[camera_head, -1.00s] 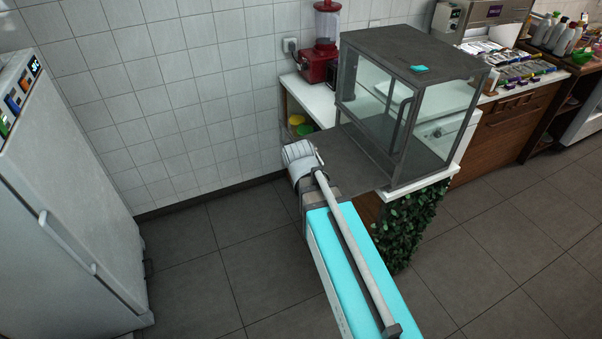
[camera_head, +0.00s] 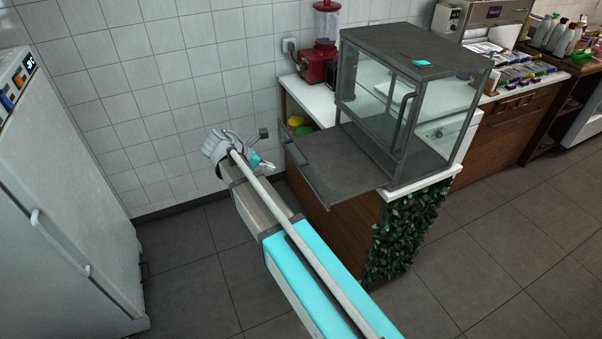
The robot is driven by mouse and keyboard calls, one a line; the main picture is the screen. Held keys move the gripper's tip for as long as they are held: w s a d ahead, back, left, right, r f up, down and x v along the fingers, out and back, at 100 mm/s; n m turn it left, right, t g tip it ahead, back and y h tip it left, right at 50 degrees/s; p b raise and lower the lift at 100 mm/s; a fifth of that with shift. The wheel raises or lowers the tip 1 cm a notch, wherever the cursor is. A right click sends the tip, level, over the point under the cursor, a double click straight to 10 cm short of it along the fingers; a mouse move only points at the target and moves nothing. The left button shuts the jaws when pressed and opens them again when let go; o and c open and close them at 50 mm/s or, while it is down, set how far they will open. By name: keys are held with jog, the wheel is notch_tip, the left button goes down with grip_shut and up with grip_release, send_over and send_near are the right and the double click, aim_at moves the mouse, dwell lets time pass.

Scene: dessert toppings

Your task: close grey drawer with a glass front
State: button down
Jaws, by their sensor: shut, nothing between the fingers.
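The grey drawer (camera_head: 340,165) is pulled out to the left from the bottom of a grey display case with glass panes (camera_head: 400,110). Its flat floor shows. Its front end (camera_head: 307,174) faces left, toward my arm, and is seen almost edge-on. My gripper (camera_head: 264,164) is small in the view, partly hidden by my wrist, shut and empty. It appears just left of the drawer's front, with a gap between them in the picture. I cannot tell its exact depth.
The case stands on a counter with a wooden side (camera_head: 345,235) and a leafy plant panel (camera_head: 405,235). A red blender (camera_head: 325,60) stands behind it. A white fridge (camera_head: 65,200) is at the left. Floor between fridge and counter is clear.

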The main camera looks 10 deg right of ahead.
dwell(0.4)
jog(key=b, duration=0.7)
send_near(307, 173)
jog(key=x, duration=0.5)
jog(key=shift+s+d+f, duration=0.15)
jog(key=shift+s+f, duration=0.05)
jog(key=shift+f, duration=0.3)
jog(key=shift+w+d, duration=0.1)
jog(key=shift+d, duration=0.45)
